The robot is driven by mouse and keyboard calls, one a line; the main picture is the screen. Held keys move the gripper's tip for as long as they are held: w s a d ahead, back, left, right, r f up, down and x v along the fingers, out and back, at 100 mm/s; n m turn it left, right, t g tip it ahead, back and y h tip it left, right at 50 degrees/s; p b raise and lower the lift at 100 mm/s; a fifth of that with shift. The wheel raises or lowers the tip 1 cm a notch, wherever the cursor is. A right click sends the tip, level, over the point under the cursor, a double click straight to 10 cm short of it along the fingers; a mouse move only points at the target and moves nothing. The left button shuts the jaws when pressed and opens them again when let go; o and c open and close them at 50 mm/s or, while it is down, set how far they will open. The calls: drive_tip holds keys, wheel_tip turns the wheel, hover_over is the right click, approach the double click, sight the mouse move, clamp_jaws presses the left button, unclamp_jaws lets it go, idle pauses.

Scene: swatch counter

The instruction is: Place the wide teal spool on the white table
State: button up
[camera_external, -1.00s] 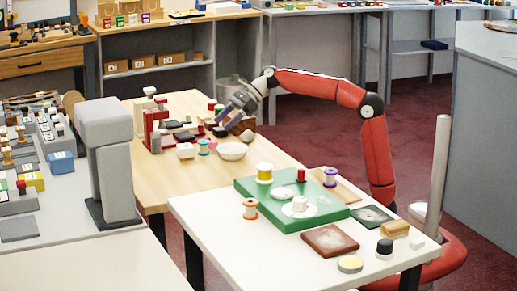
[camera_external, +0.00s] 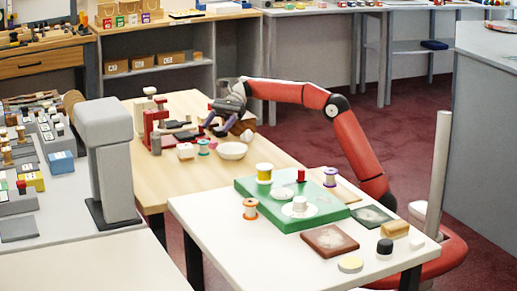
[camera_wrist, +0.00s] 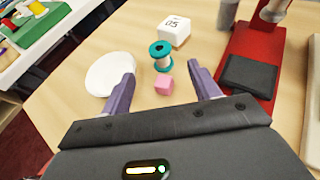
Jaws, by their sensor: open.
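The teal spool (camera_external: 203,147) stands upright on the wooden table, between a white cube and a white bowl. In the wrist view the teal spool (camera_wrist: 161,58) has teal flanges and a pale middle. My gripper (camera_external: 219,127) is above the wooden table, behind the spool in the outside view.
A red stand (camera_wrist: 250,50) is to the right. The white table holds a green board (camera_external: 318,213) with several spools; its front left is clear.

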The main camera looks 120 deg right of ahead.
drive_tip(key=x, duration=0.7)
drive_tip(key=shift+w+a+f+b, duration=0.15)
drive_tip(key=shift+w+a+b, duration=0.05)
drive_tip(key=shift+w+b, duration=0.15)
drive_tip(key=c, duration=1.1)
wheel_tip(320, 180, up, 10)
drive_tip(key=p, duration=0.3)
drive_tip(key=w+a+r+m+t+h, duration=0.1)
drive_tip(key=w+a+r+m+h, duration=0.1)
drive_tip(key=a, duration=0.9)
drive_tip(key=s+a+f+m+h, duration=0.1)
drive_tip(key=s+a+f+h, duration=0.1)
drive_tip(key=a, duration=0.4)
drive_tip(key=s+a+f+m+t+h, duration=0.1)
drive_tip(key=s+a+f+m+h, duration=0.1)
drive_tip(key=a, duration=0.4)
drive_tip(key=s+a+f+m+h, duration=0.2)
drive_tip(key=s+a+f, duration=0.1)
drive_tip(key=a, duration=0.4)
drive_tip(key=shift+a+f+t, duration=0.1)
drive_tip(key=shift+f+t, duration=0.2)
